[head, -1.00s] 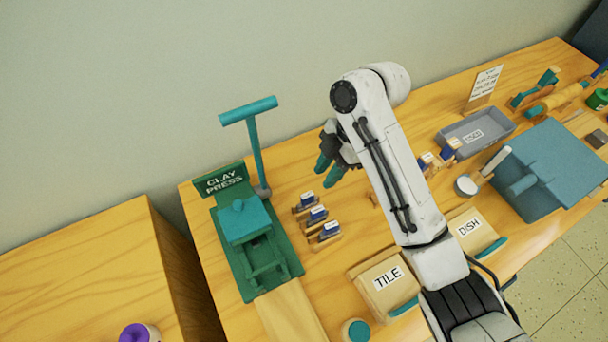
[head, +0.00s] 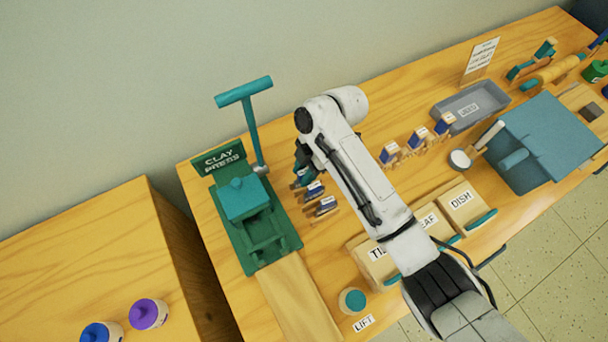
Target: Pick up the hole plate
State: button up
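Several small plates with blue-and-white labels (head: 314,190) stand in wooden holders in a short row right of the green clay press (head: 242,205). I cannot read their labels, so I cannot tell which one is the hole plate. A second row of similar labelled pieces (head: 418,138) stands farther right. My gripper (head: 299,172) is at the far end of the row beside the press, over or at the rearmost piece. The arm partly hides it, and its dark and teal fingers are too small to show whether they are open or hold anything.
The press has a tall teal T-handle (head: 250,120) close to my gripper's left. TILE and DISH boxes (head: 463,205) stand at the front edge, with a third between them. A grey tray (head: 470,104) and a blue box (head: 545,140) are at the right.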

jog(key=shift+a+f, duration=0.1)
jog(key=shift+f, duration=0.1)
grip_shut()
dwell(0.3)
